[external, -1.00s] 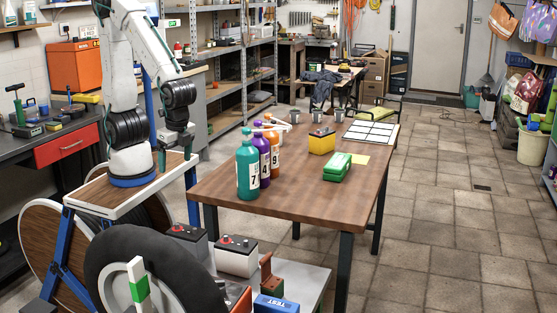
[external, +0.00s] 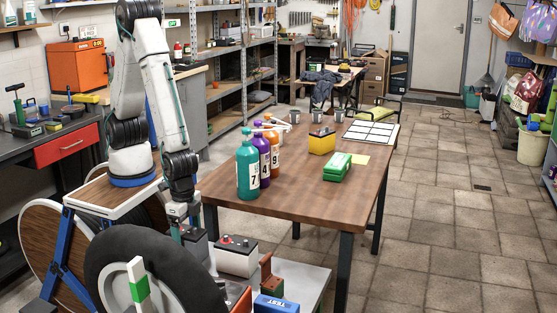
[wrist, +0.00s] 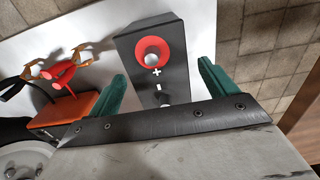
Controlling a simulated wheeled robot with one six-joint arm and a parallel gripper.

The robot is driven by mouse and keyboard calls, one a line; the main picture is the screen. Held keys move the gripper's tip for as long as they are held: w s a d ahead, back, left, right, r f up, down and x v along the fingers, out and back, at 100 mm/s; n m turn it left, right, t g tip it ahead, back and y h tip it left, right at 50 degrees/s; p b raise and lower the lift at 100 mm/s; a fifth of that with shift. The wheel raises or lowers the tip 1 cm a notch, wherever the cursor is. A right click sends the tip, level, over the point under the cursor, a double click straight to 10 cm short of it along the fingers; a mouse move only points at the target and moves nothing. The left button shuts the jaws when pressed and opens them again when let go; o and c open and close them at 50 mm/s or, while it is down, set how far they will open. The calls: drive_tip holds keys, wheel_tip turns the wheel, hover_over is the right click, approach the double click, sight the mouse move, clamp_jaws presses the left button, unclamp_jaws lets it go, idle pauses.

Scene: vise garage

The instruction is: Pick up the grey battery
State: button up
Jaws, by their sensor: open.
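A dark grey battery (external: 196,246) with red on its top stands on the low cart at the front, partly hidden by my gripper (external: 181,228). In the wrist view, a dark battery top (wrist: 150,45) with a red-ringed post and plus and minus marks lies between and ahead of the two teal fingers (wrist: 162,75). My gripper is open and empty, pointing down just above the grey battery. A second battery (external: 237,260), pale with a dark top and red caps, stands to the right on the same cart.
The tyre (external: 150,275) stands close in front of the cart. An orange box (wrist: 65,115) and red clamps (wrist: 68,75) lie beside the battery in the wrist view. A blue box (external: 276,304) is at right. The wooden table (external: 285,200) with bottles rises behind.

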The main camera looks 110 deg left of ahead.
sight(186, 231)
wheel_tip(186, 231, down, 3)
drive_tip(key=shift+s+f, duration=0.15)
drive_tip(key=shift+f, duration=0.05)
drive_tip(key=c, duration=1.9)
drive_tip(key=shift+o, duration=0.2)
drive_tip(key=shift+r, duration=0.1)
